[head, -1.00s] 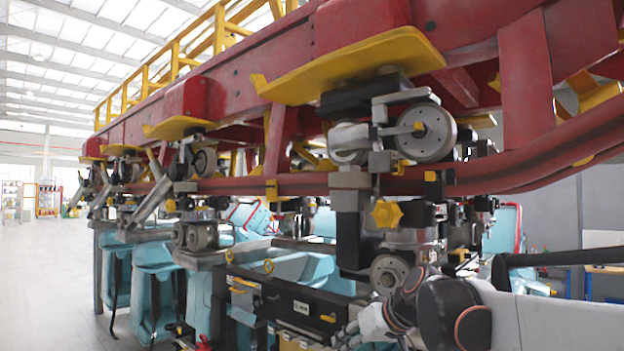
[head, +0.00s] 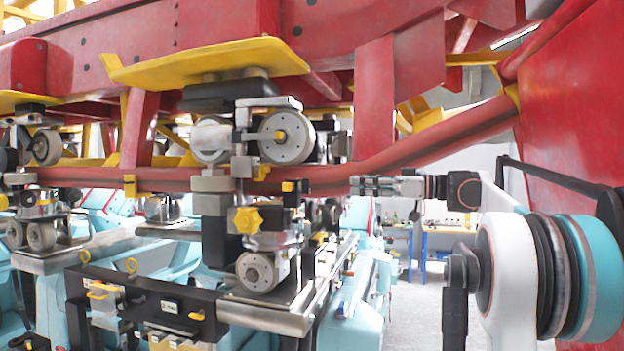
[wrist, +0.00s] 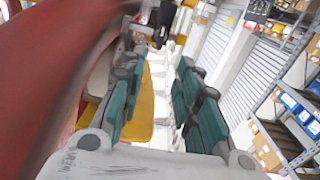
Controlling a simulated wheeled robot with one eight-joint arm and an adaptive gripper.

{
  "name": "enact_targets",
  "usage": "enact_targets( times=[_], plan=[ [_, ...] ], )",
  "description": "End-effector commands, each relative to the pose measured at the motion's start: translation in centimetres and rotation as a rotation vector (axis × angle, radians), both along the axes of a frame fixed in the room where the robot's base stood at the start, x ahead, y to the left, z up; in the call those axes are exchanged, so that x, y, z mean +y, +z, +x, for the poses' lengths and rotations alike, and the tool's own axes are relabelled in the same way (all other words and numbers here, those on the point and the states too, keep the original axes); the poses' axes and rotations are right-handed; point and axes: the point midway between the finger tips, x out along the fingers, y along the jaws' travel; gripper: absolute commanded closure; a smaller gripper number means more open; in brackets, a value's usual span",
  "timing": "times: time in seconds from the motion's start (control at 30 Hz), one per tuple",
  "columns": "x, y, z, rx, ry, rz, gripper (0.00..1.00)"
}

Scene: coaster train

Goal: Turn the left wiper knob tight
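A yellow lobed knob (head: 247,219) sits on the wheel assembly under the red rail in the head view, left of centre. It is the only large lobed knob I can make out, and I cannot tell whether it is tight. My gripper (head: 354,186) is to the right of the knob and a little higher, pointing left, clearly apart from it in the picture. In the wrist view my gripper (wrist: 160,50) has its two green-padded fingers spread, with nothing held between them. The knob cannot be made out in the wrist view.
Steel wheels (head: 287,137) and a lower wheel (head: 256,271) surround the knob. A black box (head: 170,308) stands below. Shelves with boxes (wrist: 295,110) show in the wrist view.

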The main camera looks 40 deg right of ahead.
Motion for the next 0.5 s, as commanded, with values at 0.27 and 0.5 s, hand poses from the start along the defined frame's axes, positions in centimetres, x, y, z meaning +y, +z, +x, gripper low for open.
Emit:
enact_targets(
  times=[0.27,0.5],
  plan=[
    [2.5,0.1,3.1,0.001,0.003,0.001,0.70],
    [5.5,0.1,6.8,0.002,0.004,0.001,0.70]
  ],
)
